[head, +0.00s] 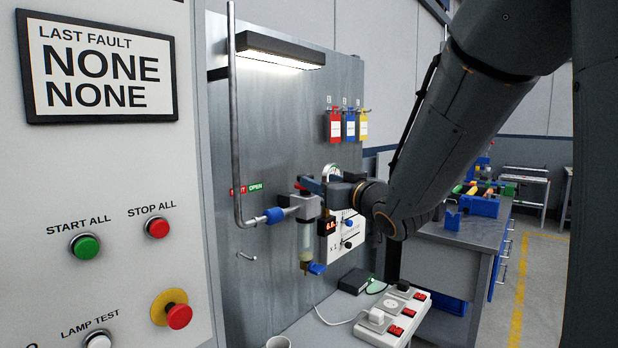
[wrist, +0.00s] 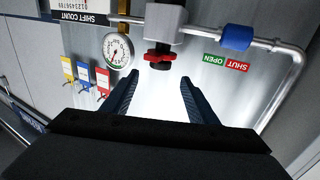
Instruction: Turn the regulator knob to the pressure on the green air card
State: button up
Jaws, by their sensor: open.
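The regulator knob (wrist: 159,58), red and black, sits on a grey regulator body (wrist: 158,22) in the wrist view. My gripper (wrist: 159,77) is open, its two dark blue fingers just short of the knob and spread to either side of its line, with nothing between them. A round white gauge (wrist: 117,50) is beside the regulator; its reading is too small to tell. I cannot make out a green air card in either view.
Red, blue and yellow tags (head: 348,124) hang on the panel. A pipe with a blue valve sleeve (head: 274,215) runs left of the regulator, near a SHUT/OPEN label (head: 247,188). A power strip (head: 393,317) and a black box (head: 354,281) lie on the bench below.

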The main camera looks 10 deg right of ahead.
aim_at(312, 176)
jog(key=shift+p+x, duration=1.1)
jog(key=shift+x, duration=2.6)
jog(key=c, duration=1.1)
jog(key=shift+o, duration=0.2)
jog(key=shift+d, duration=0.1)
jog(key=shift+d+n+y+p, duration=0.1)
jog(key=shift+n+y+p, duration=0.2)
jog(key=shift+y, duration=0.1)
jog(key=n+g+y+p, duration=0.1)
jog(key=y, duration=0.1)
jog(key=n+y+p, duration=0.1)
jog(key=shift+w+d+n+g+y, duration=0.1)
jog(key=shift+d+n+g+y, duration=0.1)
jog(key=shift+n+g+y, duration=0.15)
jog(key=shift+w+d+n+g+y+p, duration=0.1)
jog(key=shift+n+g+y+p, duration=0.35)
jog(key=shift+n+g+y, duration=0.65)
jog(key=shift+w+d+n+g+y+p, duration=0.1)
jog(key=shift+n+g+y+p, duration=0.3)
jog(key=shift+n+g+y, duration=0.65)
jog(key=shift+y, duration=0.4)
